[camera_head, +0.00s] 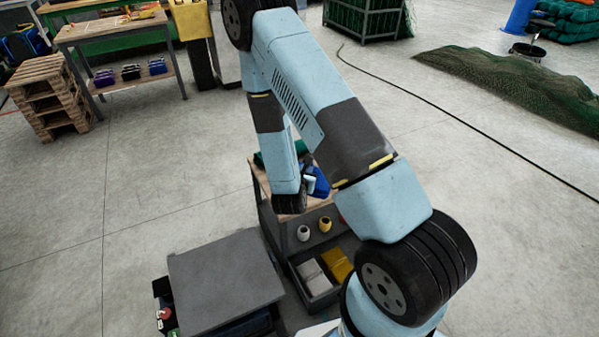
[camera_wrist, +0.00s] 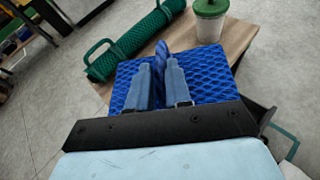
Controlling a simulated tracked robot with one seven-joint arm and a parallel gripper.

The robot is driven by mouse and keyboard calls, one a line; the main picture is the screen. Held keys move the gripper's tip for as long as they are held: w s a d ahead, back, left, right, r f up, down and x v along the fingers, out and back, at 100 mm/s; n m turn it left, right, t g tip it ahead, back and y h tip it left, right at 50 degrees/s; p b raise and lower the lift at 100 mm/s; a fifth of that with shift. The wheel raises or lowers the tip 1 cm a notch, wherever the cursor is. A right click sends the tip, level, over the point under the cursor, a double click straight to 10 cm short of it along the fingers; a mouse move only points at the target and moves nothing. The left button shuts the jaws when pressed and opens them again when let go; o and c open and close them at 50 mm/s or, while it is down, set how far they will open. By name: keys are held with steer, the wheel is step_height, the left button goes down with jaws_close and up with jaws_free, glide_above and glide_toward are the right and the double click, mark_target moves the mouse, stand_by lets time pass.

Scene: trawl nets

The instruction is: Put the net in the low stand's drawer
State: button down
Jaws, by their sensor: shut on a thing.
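In the head view the blue net (camera_head: 321,187) shows beside my wrist, partly hidden by my arm. Below that top, an open grey drawer or tray (camera_head: 318,289) holds a grey packet and a yellow packet. A separate low stand with a grey top (camera_head: 222,280) is to its left.
Two small pots (camera_head: 325,224) stand on the shelf below. Small coloured items (camera_head: 166,313) sit left of the grey-topped stand. Open floor (camera_head: 140,215) lies left.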

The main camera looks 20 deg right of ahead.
steer(key=w+f, duration=0.1)
steer(key=w, duration=0.1)
steer(key=w+f, duration=0.1)
steer(key=w, duration=0.1)
steer(key=w+f, duration=0.1)
steer(key=w, duration=0.2)
steer(key=shift+a, duration=0.2)
steer(key=shift+w+a+f, duration=0.1)
steer(key=shift+w+f, duration=0.75)
steer(key=shift+f, duration=0.7)
steer(key=shift+w+f, duration=0.9)
steer(key=shift+f, duration=0.6)
steer(key=shift+w+a+f, duration=0.1)
steer(key=shift+w+f, duration=0.75)
steer(key=shift+f, duration=0.7)
steer(key=c, duration=1.1)
jaws_free()
steer(key=shift+o, duration=0.2)
